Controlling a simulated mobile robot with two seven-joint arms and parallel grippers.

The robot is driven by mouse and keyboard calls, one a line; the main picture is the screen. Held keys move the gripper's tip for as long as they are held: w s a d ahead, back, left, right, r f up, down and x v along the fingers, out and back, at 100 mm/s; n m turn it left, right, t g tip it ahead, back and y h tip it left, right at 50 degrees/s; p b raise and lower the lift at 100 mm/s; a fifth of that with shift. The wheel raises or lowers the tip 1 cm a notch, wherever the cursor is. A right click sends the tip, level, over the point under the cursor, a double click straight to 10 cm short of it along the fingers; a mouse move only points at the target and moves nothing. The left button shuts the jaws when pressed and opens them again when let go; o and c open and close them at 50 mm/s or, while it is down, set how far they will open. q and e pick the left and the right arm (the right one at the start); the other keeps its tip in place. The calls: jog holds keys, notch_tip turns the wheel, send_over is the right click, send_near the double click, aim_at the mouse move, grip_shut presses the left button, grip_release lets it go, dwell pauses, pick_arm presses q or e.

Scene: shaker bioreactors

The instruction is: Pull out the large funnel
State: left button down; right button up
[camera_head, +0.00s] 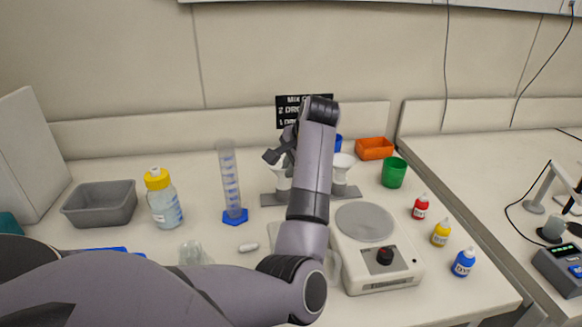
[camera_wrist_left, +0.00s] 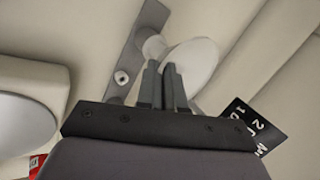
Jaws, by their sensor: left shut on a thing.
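My left gripper (camera_head: 276,156) reaches over the grey holder plate (camera_head: 268,199) with its jaws pointing down-left, beside the left white funnel (camera_head: 281,181). A second white funnel (camera_head: 342,163) shows just right of my forearm, above the same plate. In the left wrist view, my left gripper (camera_wrist_left: 166,70) is closed at the rim of a white funnel (camera_wrist_left: 192,62). The grey plate (camera_wrist_left: 126,48) passes beyond it. My forearm covers the middle of the plate, and I cannot tell whether the held funnel is still seated. My right gripper is out of view.
A hot plate (camera_head: 365,222) stands right of my forearm, near dropper bottles (camera_head: 420,207). A graduated cylinder (camera_head: 229,180), a yellow-capped bottle (camera_head: 164,200) and a grey bin (camera_head: 101,205) stand left. A green cup (camera_head: 394,173) and orange tray (camera_head: 374,148) sit behind.

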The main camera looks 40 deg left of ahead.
pick_arm(q)
jog(key=shift+r, duration=0.25)
jog(key=shift+r, duration=0.25)
jog(key=shift+r, duration=0.25)
jog(key=shift+r, duration=0.3)
jog(key=shift+r, duration=0.2)
jog(key=shift+r, duration=0.3)
jog(key=shift+r, duration=0.15)
jog(key=shift+r, duration=1.4)
